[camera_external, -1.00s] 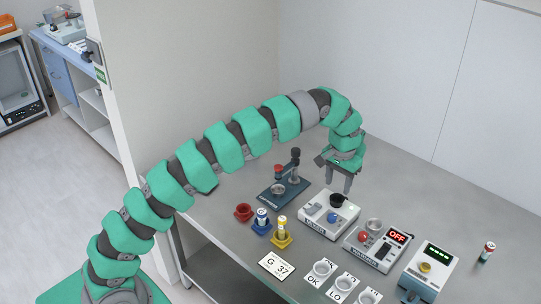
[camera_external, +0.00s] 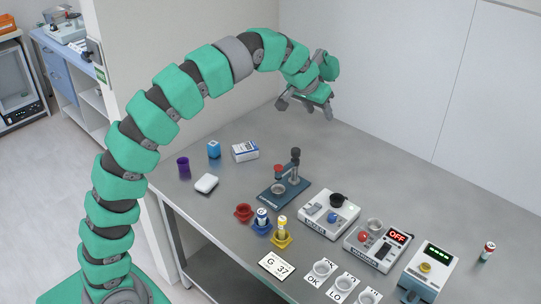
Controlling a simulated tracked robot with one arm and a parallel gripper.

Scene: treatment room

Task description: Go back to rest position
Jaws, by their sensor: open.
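My gripper (camera_external: 305,109) hangs in the air above the back part of the table, at the end of my raised, arched green arm. Its jaws are open, with nothing seen between them. It is clear of the table (camera_external: 380,185) and of everything on it.
On the table stand a dark blue press-like stand (camera_external: 284,188), a white device with a blue knob (camera_external: 329,213), a device reading OFF (camera_external: 379,246) and a device with a green display (camera_external: 429,269). Colored holders (camera_external: 281,239), a purple cup (camera_external: 183,167) and a vial (camera_external: 487,252) stand around them.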

